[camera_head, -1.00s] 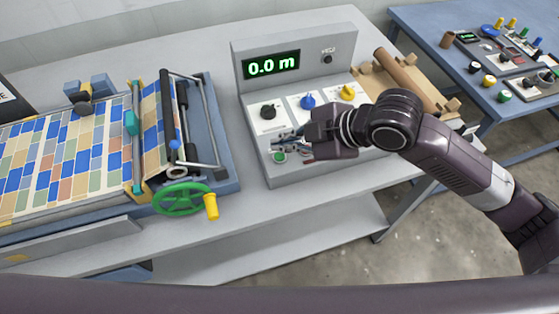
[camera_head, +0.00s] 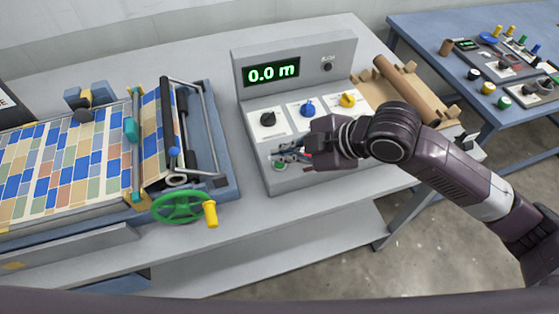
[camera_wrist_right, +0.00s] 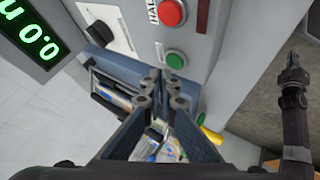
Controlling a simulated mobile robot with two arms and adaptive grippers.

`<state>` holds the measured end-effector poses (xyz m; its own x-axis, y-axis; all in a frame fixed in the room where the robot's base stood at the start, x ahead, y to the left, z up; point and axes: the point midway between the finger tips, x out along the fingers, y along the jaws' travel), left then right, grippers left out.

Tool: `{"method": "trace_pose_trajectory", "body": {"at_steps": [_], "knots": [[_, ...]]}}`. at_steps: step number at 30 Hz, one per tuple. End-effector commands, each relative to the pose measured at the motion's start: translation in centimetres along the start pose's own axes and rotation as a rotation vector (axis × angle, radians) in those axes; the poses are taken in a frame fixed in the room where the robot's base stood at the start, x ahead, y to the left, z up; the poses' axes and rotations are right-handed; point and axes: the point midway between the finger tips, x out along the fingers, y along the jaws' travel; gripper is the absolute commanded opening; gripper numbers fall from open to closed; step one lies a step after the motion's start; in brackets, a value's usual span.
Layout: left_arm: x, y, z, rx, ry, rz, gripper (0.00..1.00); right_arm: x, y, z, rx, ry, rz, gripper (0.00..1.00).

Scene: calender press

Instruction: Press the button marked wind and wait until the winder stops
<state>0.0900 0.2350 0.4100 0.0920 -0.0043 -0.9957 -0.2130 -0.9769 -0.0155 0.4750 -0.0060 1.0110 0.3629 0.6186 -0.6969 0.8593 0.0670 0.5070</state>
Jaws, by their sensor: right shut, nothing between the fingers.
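The grey control box (camera_head: 262,92) stands on the table, its green display (camera_head: 272,71) reading 0.0 m. A green button (camera_head: 280,166) sits low on its sloping front. It also shows in the right wrist view (camera_wrist_right: 176,59), beside a red button (camera_wrist_right: 172,12) whose partly visible label starts with HAL. I cannot read a wind marking. My right gripper (camera_head: 283,156) is shut and empty, its fingertips (camera_wrist_right: 164,78) close to the green button; I cannot tell whether they touch. The winder's brown roll (camera_head: 404,87) lies right of the box, partly behind my arm. My left gripper is not in view.
The box carries a black knob (camera_head: 267,118), a blue knob (camera_head: 308,109) and a yellow knob (camera_head: 348,100). Left stands a press with patterned sheet (camera_head: 60,165) and a green handwheel (camera_head: 181,207). A blue table (camera_head: 425,24) with controls stands at right.

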Motion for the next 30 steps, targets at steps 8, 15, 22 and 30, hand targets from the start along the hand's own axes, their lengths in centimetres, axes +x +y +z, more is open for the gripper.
{"method": "trace_pose_trajectory", "body": {"at_steps": [8,15,22,30], "knots": [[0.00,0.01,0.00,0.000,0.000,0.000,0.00,0.00,0.01,0.00,0.000,0.000,0.000,0.00],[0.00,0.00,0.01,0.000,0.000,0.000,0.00,0.01,-0.01,0.01,0.000,0.000,0.000,0.00],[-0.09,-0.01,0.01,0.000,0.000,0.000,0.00,0.44,-0.31,0.32,0.001,0.000,0.000,0.00],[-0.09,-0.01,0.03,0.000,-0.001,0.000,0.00,0.58,-0.42,0.41,0.000,0.000,0.000,0.00]]}}
